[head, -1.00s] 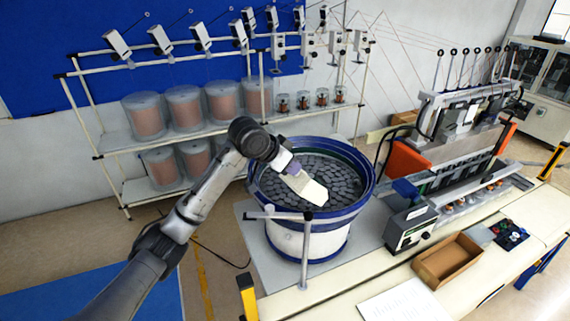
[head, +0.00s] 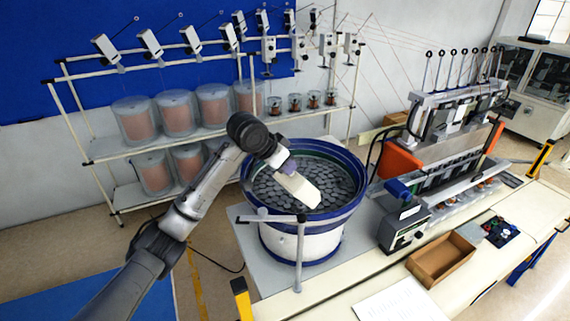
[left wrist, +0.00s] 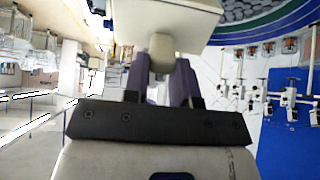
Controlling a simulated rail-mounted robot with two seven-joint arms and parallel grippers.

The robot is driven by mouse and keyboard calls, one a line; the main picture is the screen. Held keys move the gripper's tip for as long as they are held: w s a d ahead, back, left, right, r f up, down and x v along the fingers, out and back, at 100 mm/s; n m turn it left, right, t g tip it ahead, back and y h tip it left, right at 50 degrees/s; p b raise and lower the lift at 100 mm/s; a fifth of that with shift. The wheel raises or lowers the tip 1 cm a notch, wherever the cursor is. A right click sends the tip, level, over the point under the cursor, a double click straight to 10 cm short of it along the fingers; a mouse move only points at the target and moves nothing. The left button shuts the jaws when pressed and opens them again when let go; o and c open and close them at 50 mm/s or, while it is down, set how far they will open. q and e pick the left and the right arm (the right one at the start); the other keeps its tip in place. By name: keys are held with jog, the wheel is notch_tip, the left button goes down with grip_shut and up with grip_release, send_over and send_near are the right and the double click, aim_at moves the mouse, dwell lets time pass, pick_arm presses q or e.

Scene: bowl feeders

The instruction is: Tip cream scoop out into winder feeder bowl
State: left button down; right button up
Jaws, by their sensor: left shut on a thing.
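The cream scoop (head: 300,188) is held in my left gripper (head: 283,167), above the winder feeder bowl. In the left wrist view the scoop (left wrist: 168,20) is a pale block at the top, between the purple fingers of my left gripper (left wrist: 160,80). The winder feeder bowl (head: 354,208) is round, with a blue rim and white side, and holds many dark grey flat pieces. The scoop slants down to the right over these pieces. I cannot tell whether anything is inside the scoop or whether it touches the pieces. My right gripper is not in view.
A post with a crossbar (head: 300,255) stands at the bowl's front. A grey control box (head: 403,228) and an open brown box (head: 441,258) sit to the right on the bench. The winding machine (head: 450,130) stands behind them. A spool rack (head: 100,157) is at the back left.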

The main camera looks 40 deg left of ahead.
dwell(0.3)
pick_arm(q)
notch_tip(320, 180, up, 7)
jog(key=t+h+b, duration=0.1)
jog(key=t+b, duration=0.8)
jog(key=shift+r+b, duration=0.1)
jog(key=shift+b, duration=0.25)
jog(key=shift+r+t+h+b, duration=0.4)
jog(key=shift+r+t, duration=0.3)
jog(key=shift+r, duration=0.3)
